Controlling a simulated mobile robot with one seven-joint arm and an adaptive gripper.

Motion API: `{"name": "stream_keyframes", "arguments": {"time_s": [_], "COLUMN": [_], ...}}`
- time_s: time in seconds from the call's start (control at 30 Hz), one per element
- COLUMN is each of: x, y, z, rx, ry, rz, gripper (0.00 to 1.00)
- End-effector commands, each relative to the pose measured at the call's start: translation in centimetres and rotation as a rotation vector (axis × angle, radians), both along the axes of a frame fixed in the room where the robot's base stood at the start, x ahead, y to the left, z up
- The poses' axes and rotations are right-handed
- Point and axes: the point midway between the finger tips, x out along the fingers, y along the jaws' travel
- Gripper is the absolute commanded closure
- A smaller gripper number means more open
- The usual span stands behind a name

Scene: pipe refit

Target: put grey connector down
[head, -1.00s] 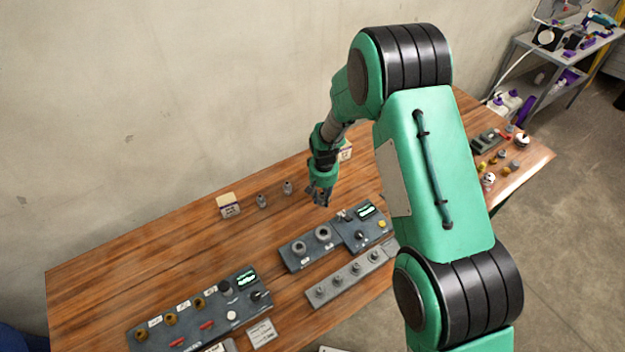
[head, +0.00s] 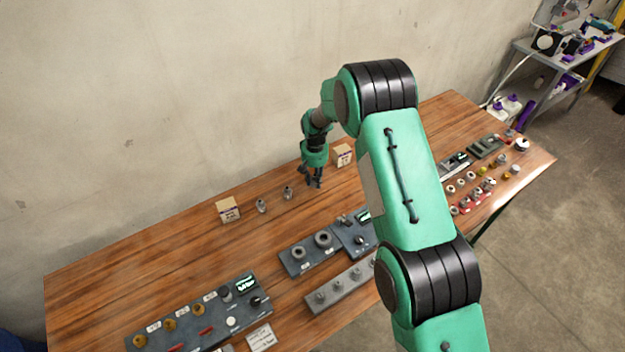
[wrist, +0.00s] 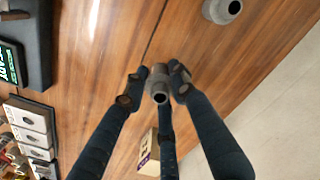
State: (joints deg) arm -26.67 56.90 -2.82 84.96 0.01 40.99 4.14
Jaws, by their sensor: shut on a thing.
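My gripper (head: 313,180) points down over the back part of the wooden table, to the right of two small grey connectors. In the wrist view its dark fingers (wrist: 158,88) are shut around a grey connector (wrist: 159,86), with the connector's open end facing the camera. Whether its base touches the table cannot be told. In the head view the held connector is mostly hidden by the fingers. One standing grey connector (head: 287,192) is just left of my gripper, and another (head: 261,205) is farther left. One standing connector also shows in the wrist view (wrist: 222,10).
A small box (head: 228,210) stands left of the connectors and another box (head: 343,155) is right of my gripper. Dark panels with round fittings (head: 310,250) and a grey rack (head: 340,287) lie in front. The wall rises behind the table.

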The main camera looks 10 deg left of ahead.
Motion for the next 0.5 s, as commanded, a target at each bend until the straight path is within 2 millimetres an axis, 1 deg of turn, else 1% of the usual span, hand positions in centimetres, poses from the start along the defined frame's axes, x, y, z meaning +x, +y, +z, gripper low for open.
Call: {"name": "stream_keyframes", "arguments": {"time_s": [0.03, 0.2, 0.33, 0.5], "x": [0.7, 2.4, 3.0, 3.3], "y": [0.3, 1.2, 1.4, 1.6], "z": [-0.2, -0.3, -0.4, -0.3], "rx": [0.0, 0.0, 0.0, 0.0], "ry": [-0.001, -0.001, 0.0, -0.001], "rz": [0.0, 0.0, 0.0, 0.0], "gripper": [1.0, 1.0, 1.0, 1.0]}}
